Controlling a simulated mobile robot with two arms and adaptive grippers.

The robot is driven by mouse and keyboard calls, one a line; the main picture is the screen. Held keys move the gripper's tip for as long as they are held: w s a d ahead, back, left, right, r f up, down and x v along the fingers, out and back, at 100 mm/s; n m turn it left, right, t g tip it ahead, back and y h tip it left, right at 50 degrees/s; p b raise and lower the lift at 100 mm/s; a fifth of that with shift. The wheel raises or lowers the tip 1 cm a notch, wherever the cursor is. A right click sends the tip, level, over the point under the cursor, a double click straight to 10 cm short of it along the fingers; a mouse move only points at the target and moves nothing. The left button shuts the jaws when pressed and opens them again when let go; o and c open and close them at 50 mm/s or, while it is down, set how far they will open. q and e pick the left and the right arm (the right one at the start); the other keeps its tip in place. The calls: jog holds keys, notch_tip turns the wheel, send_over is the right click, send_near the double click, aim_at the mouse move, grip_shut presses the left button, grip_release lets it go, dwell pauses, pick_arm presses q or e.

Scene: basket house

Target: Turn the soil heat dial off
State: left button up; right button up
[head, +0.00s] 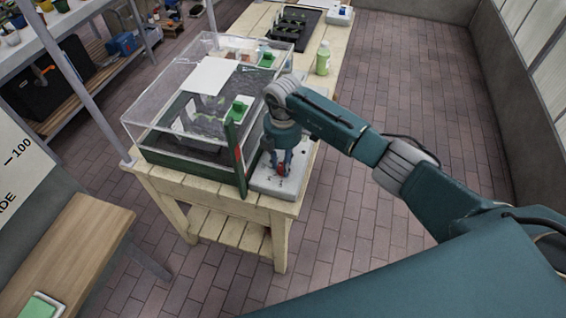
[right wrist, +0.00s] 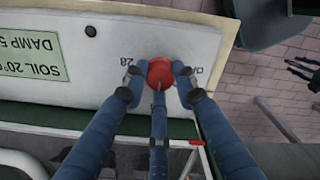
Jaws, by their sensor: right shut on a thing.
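The soil heat dial (right wrist: 160,72) is a round red knob on a pale panel in the right wrist view, with a mark "28" to its left and other lettering to its right. In the head view the red dial (head: 281,169) shows at the front right of the wooden bench, on a light control box (head: 262,182). My right gripper (head: 280,160) reaches down over the box. Its blue fingers (right wrist: 160,80) are closed around the dial, one on each side and one from below in the picture. The dial's pointer is hard to make out.
A clear-sided propagator case (head: 150,137) with a green base stands beside the box, close to my right gripper. A green bottle (head: 323,58) and a black tray (head: 293,28) stand farther back on the bench. A wooden table (head: 75,250) is at lower left. The brick floor at right is clear.

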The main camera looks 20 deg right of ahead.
jog(key=shift+n, duration=0.3)
jog(key=shift+b, duration=0.4)
jog(key=n+b, duration=0.3)
jog(key=n, duration=0.2)
jog(key=shift+w+f+n, duration=0.1)
jog(key=shift+n, duration=0.2)
jog(key=n+b, duration=0.3)
jog(key=shift+n, duration=0.3)
jog(key=n+b, duration=0.4)
jog(key=n, duration=0.1)
pick_arm(q)
notch_tip(320, 180, down, 14)
jog(key=b, duration=0.3)
jog(key=shift+w, duration=0.35)
pick_arm(e)
jog(key=shift+n, duration=2.4)
jog(key=shift+r, duration=0.2)
